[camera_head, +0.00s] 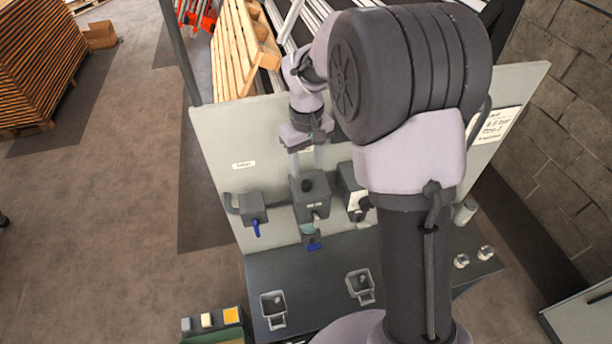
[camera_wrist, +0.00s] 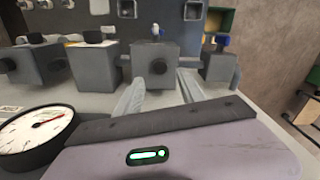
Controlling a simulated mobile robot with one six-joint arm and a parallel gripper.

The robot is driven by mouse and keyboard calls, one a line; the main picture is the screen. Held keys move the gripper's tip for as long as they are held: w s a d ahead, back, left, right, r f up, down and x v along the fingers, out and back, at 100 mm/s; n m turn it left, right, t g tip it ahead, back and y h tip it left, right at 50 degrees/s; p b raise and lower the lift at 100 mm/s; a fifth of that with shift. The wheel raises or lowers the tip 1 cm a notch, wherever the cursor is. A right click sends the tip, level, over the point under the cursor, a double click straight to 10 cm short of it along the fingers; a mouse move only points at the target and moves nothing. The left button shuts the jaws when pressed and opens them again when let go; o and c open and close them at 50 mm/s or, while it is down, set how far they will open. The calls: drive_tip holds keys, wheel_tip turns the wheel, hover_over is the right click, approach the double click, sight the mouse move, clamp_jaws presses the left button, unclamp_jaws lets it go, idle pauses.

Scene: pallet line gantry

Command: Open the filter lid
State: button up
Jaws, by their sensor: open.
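No label naming the filter is readable, so I cannot tell for sure which part is its lid. A grey box with a small white label (camera_head: 312,203) is mounted on the upright panel, with a dark round knob (camera_head: 306,185) on its top. My gripper (camera_head: 306,164) is open and points down just above this box, apart from it as far as I can see. In the wrist view, my gripper (camera_wrist: 160,78) has its two pale fingers spread, with the grey box (camera_wrist: 140,77) and its knob (camera_wrist: 158,67) beyond and between them. Nothing is between the fingers.
A box with a blue handle (camera_head: 254,208) is left of it; another grey box (camera_head: 350,190) is close on the right, partly behind my arm. A round gauge (camera_wrist: 35,133) is near my gripper. Two square cups (camera_head: 273,309) (camera_head: 360,286) are on the bench below.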

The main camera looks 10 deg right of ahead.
sight(306, 182)
wheel_tip(306, 182, down, 6)
drive_tip(key=shift+r, duration=0.2)
clamp_jaws()
drive_tip(key=shift+r, duration=0.1)
idle(1.3)
